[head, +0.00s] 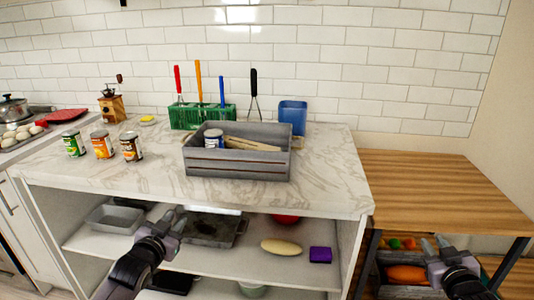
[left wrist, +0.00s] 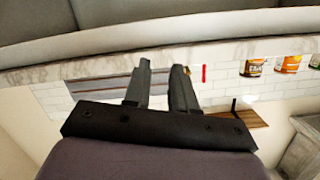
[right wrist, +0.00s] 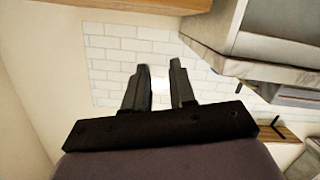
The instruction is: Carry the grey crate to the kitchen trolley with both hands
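The grey crate (head: 235,165) stands on the marble-topped counter, near its front edge. It holds a can (head: 213,138) and pale wooden pieces. Part of the crate also shows in the left wrist view (left wrist: 98,88). My left gripper (head: 175,220) is open and empty, below and in front of the crate, before the counter's shelf. My right gripper (head: 436,245) is open and empty, lower and well to the right of the crate, in front of a wooden-topped table (head: 440,185) with dark legs. I cannot tell whether that table is the trolley.
Several cans (head: 102,145) stand left of the crate. A green utensil holder (head: 190,115) and a blue container (head: 293,115) stand behind it. The marble counter (head: 330,190) is clear to its right. The wooden top is bare. Another grey crate (head: 372,278) sits below it.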

